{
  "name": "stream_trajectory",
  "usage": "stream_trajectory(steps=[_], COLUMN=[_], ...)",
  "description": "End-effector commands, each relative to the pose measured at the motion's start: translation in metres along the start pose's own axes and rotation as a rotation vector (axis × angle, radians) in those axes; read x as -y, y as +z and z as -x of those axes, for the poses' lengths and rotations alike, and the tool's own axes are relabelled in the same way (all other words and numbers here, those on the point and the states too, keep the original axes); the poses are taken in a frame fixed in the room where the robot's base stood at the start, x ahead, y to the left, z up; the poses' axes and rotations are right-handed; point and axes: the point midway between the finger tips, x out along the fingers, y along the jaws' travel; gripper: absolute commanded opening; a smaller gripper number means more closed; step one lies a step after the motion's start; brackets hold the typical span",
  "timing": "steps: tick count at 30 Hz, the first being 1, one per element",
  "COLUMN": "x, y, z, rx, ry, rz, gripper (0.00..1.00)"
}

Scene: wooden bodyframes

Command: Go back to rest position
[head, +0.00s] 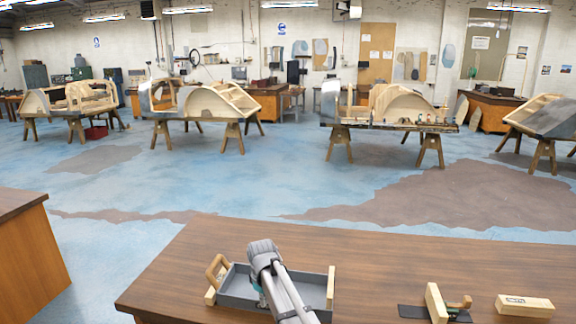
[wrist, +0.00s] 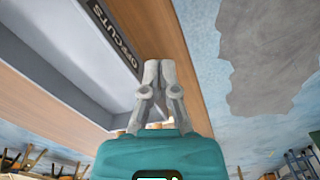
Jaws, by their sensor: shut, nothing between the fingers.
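My gripper (wrist: 158,68) is shut and empty in the wrist view, its two grey fingertips together in front of its teal body. In the head view my arm reaches over a grey tray (head: 320,283) with wooden end pieces on the brown table (head: 415,265). The arm hides part of the tray, and the fingers cannot be made out there.
Right of the tray lie a wooden tool on a dark plate (head: 413,311) and a pale wooden block (head: 525,306). Another wooden bench (head: 28,255) stands at the left. Wooden bodyframes on trestles (head: 390,105) stand farther back, with open blue floor (head: 240,175) between.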

Motion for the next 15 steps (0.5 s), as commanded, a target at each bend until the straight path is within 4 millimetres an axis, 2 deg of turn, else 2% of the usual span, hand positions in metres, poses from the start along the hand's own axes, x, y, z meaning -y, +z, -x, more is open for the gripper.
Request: stream_trajectory(steps=[1, 8, 15], x=[0.0, -0.004, 0.006], y=[0.023, 0.122, 0.219], z=[0.0, 0.0, 0.0], rx=[0.0, 0.0, 0.0], ry=[0.0, 0.0, 0.0], rz=[-0.052, -0.362, -0.696], gripper=[0.0, 0.0, 0.0])
